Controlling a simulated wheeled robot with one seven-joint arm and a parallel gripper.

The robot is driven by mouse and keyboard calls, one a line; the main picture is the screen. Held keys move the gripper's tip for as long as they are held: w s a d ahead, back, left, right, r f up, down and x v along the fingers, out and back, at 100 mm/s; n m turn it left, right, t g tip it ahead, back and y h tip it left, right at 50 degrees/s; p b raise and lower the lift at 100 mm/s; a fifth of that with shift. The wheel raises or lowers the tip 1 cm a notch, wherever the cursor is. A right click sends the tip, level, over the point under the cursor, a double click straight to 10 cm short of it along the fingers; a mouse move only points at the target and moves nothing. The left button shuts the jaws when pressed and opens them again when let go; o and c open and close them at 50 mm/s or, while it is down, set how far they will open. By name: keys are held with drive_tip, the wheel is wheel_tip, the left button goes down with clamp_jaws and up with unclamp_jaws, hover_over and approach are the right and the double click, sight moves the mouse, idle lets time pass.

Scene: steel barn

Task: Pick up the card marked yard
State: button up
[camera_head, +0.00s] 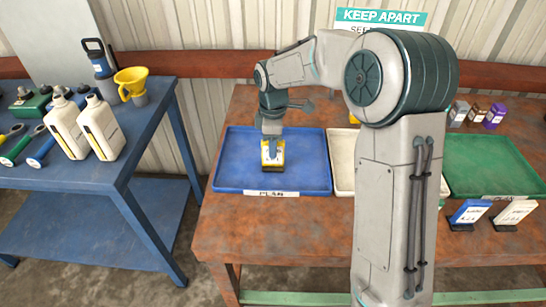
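Small cards show in the head view, but their lettering is too small for me to read, so I cannot tell which is marked yard. A yellow and white card (273,156) stands on a dark base in the blue tray (232,165). A blue and white card (471,211) and a white card (515,212) stand at the front right of the table. My gripper (271,139) points down at the top of the yellow and white card. I cannot make out whether its fingers are around the card or only above it.
The blue tray, a white tray (343,165) partly behind my arm, and a green tray (490,165) sit on the rusty table (270,230). Small boxes (475,113) stand back right. A blue bench (80,175) at left holds white bottles (102,127) and a yellow funnel (132,82).

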drive_tip(key=shift+f, duration=0.8)
clamp_jaws()
drive_tip(key=shift+r, duration=0.15)
